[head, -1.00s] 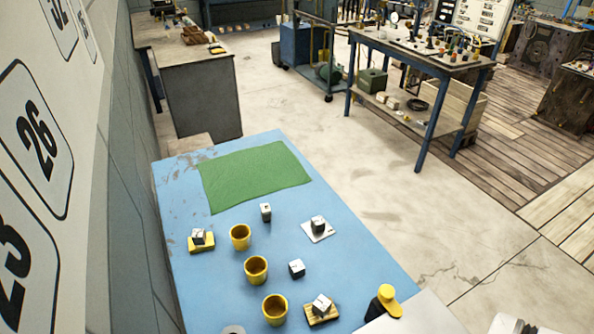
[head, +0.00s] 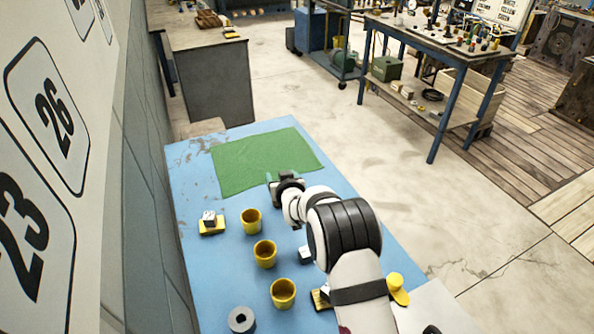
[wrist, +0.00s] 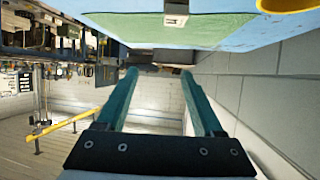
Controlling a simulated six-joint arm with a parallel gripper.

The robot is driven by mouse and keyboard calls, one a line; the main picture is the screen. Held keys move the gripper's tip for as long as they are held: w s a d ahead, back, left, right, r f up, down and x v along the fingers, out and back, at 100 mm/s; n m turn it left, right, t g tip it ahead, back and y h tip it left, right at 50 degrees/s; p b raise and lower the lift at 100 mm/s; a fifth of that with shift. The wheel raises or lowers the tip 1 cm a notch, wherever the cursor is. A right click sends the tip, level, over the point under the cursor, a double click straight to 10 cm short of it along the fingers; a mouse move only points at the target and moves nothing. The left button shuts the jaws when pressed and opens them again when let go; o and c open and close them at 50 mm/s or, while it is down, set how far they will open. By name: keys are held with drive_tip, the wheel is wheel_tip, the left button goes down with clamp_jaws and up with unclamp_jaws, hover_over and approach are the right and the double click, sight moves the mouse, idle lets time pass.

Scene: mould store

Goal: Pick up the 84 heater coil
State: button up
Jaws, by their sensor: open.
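Small grey-white blocks with dark marks stand on the blue table (head: 190,180); I cannot read the marks, so I cannot tell which is the 84 heater coil. One block (head: 209,217) sits on a yellow pad (head: 212,229) at the left. Another (head: 304,252) stands right of the cups, partly behind my arm. A third (head: 326,290), at the front, is also partly covered. My gripper (head: 279,177) is open and empty above the table, by the green mat's near edge. In the wrist view its teal fingers (wrist: 158,72) are apart; a pale block (wrist: 176,14) shows beyond them, not between them.
Yellow cups (head: 251,221), (head: 265,253), (head: 283,293) stand in a row left of my arm. A grey ring-shaped piece (head: 242,320) lies at the front. A yellow-topped object (head: 398,287) is at the right edge.

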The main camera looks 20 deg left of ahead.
drive_tip(key=shift+s+a+f+n+y, duration=0.1)
drive_tip(key=shift+a+f+n+y, duration=0.25)
drive_tip(key=shift+a+f, duration=0.65)
drive_tip(key=f, duration=0.5)
drive_tip(key=shift+d+f, duration=0.2)
drive_tip(key=shift+f, duration=0.15)
drive_tip(key=x, duration=0.2)
drive_tip(key=shift+w+f, duration=0.2)
drive_tip(key=shift+w+a+f, duration=0.1)
drive_tip(key=shift+w+a, duration=0.15)
clamp_jaws()
